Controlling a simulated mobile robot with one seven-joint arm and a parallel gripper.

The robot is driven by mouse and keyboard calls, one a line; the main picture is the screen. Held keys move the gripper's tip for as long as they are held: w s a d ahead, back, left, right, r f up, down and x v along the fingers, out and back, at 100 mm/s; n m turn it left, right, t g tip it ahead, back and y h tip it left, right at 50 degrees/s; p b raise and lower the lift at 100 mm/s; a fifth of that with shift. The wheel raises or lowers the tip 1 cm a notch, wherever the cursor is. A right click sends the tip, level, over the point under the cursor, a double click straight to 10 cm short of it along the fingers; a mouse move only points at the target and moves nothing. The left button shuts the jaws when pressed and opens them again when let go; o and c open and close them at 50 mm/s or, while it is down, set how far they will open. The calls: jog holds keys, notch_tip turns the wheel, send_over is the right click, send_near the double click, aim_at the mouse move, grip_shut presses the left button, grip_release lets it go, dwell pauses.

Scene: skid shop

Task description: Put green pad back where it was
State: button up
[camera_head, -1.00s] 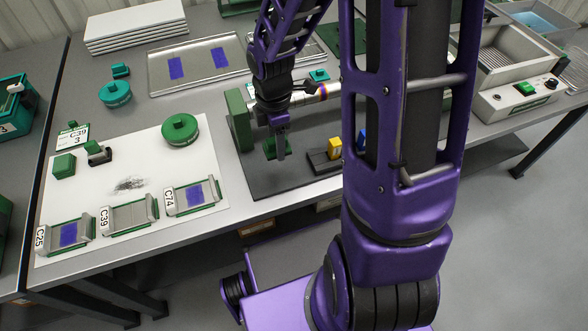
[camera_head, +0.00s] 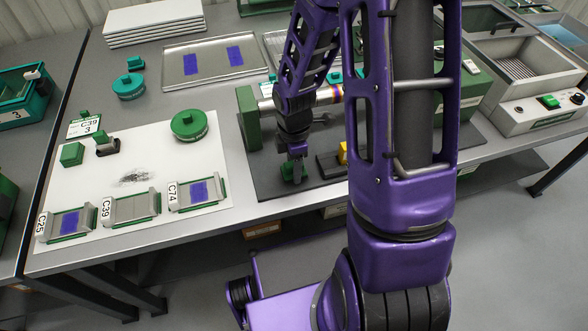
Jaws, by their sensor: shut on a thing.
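My gripper (camera_head: 293,172) is low over the black mat (camera_head: 262,178), close to the mat's front part. It is shut on a small dark green pad (camera_head: 287,171), which is partly hidden by the fingers. I cannot tell whether the pad touches the mat. A black holder (camera_head: 328,165) with a yellow block (camera_head: 343,153) stands just right of the gripper, partly behind my arm. Another green block (camera_head: 72,154) sits at the left on the white sheet (camera_head: 150,150), beside a green-handled stamp (camera_head: 107,145).
A round green tin (camera_head: 188,125) and three framed trays, C25 (camera_head: 72,223), C39 (camera_head: 132,207) and C74 (camera_head: 198,193), lie on the sheet. A green machine block (camera_head: 248,115) with a metal roller stands behind the gripper. My arm hides the mat's right part.

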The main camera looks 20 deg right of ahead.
jog(key=shift+f, duration=0.4)
jog(key=shift+f, duration=0.1)
jog(key=shift+f, duration=0.15)
jog(key=o, duration=1.3)
jog(key=shift+r, duration=0.2)
notch_tip(320, 180, up, 12)
jog(key=p, duration=0.3)
jog(key=shift+r+p, duration=0.1)
jog(key=shift+p, duration=0.2)
